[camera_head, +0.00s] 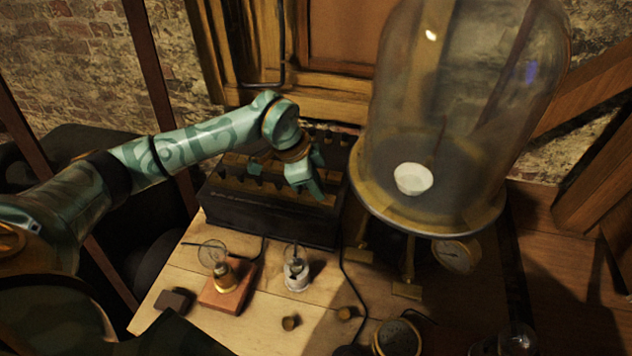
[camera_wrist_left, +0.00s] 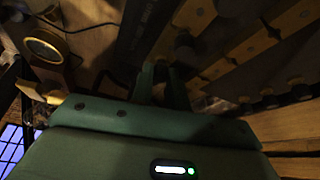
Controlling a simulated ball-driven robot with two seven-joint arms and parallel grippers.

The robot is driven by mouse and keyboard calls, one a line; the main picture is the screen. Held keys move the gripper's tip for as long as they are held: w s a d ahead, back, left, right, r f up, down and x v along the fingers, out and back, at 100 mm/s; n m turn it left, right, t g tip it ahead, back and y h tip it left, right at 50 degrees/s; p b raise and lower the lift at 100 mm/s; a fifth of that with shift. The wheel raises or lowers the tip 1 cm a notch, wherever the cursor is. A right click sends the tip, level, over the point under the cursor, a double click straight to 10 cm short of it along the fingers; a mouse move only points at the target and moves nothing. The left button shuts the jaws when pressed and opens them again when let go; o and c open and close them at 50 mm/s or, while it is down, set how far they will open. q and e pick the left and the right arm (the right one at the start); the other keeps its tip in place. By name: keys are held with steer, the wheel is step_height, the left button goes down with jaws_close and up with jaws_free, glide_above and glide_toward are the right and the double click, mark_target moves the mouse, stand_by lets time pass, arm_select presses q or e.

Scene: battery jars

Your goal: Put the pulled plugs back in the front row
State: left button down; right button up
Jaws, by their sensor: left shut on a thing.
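The dark battery box (camera_head: 270,217) stands at the back of the table, with rows of dark plugs along brass-coloured strips on its top. My left gripper (camera_head: 317,192) reaches over the right end of its front row, fingers pointing down. It is shut on a plug, mostly hidden by the fingers. In the left wrist view the fingers (camera_wrist_left: 165,85) meet close to the strips, with dark plugs (camera_wrist_left: 268,97) standing in a row beyond. My right gripper is not in view.
A large glass bell jar (camera_head: 455,110) on a brass-rimmed stand is close to the right of the box, with a gauge (camera_head: 456,256) below. A bulb on a wooden base (camera_head: 228,290) and a small glass jar (camera_head: 296,272) stand in front. A black cable crosses the table.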

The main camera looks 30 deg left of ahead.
arm_select(q)
steer(key=c, duration=1.3)
jaws_free()
steer(key=shift+r, duration=0.1)
